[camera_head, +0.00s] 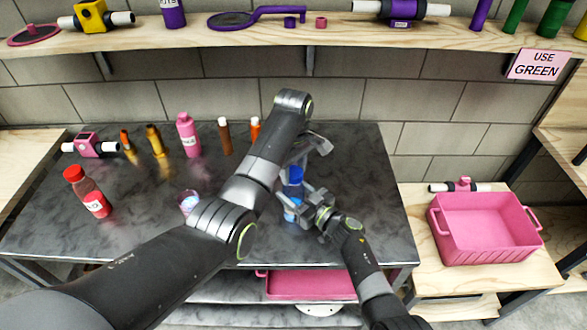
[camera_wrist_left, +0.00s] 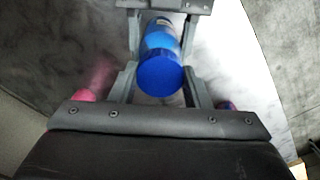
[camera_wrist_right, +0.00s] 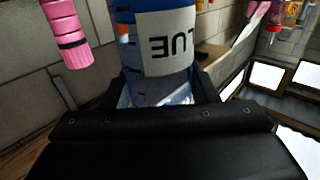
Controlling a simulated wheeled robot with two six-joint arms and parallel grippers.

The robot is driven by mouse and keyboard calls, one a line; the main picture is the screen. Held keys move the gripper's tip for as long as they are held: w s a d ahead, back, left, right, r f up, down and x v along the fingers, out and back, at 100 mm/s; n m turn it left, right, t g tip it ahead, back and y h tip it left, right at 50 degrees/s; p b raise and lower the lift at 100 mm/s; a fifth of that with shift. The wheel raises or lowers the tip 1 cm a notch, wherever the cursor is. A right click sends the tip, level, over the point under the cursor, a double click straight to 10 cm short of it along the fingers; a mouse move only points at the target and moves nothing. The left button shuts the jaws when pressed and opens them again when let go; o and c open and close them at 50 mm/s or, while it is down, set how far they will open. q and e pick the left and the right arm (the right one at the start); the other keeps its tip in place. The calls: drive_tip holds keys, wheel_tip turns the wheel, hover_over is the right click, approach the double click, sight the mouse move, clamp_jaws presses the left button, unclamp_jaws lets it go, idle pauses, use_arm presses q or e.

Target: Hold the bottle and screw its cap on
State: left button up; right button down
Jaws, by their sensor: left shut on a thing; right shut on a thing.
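The blue bottle (camera_head: 291,193) stands upright near the front right of the dark table. Its label, partly reading "LUE", shows upside down in the right wrist view (camera_wrist_right: 168,48). My right gripper (camera_head: 300,208) is shut on the bottle's body from the right front. The blue cap (camera_head: 296,172) sits at the bottle's top and shows as a round blue disc in the left wrist view (camera_wrist_left: 160,80). My left gripper (camera_head: 303,150) comes from above and behind, shut on the cap. Whether the cap's threads are engaged is hidden.
A red bottle (camera_head: 88,192), a pink bottle (camera_head: 188,135), a glass (camera_head: 188,202) and several small bottles stand on the table (camera_head: 150,220). A pink crate (camera_head: 487,228) is on the right bench. A shelf (camera_head: 330,38) runs above, with a "USE GREEN" sign (camera_head: 538,65).

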use_arm(q)
drive_tip(key=m, duration=0.6)
drive_tip(key=shift+c, duration=0.4)
drive_tip(key=m, duration=0.4)
drive_tip(key=shift+m, duration=0.4)
drive_tip(key=m, duration=0.4)
drive_tip(key=shift+m, duration=0.3)
drive_tip(key=m, duration=0.5)
drive_tip(key=shift+m, duration=0.4)
drive_tip(key=o, duration=1.2)
wheel_tip(320, 180, up, 8)
drive_tip(key=shift+f, duration=0.25)
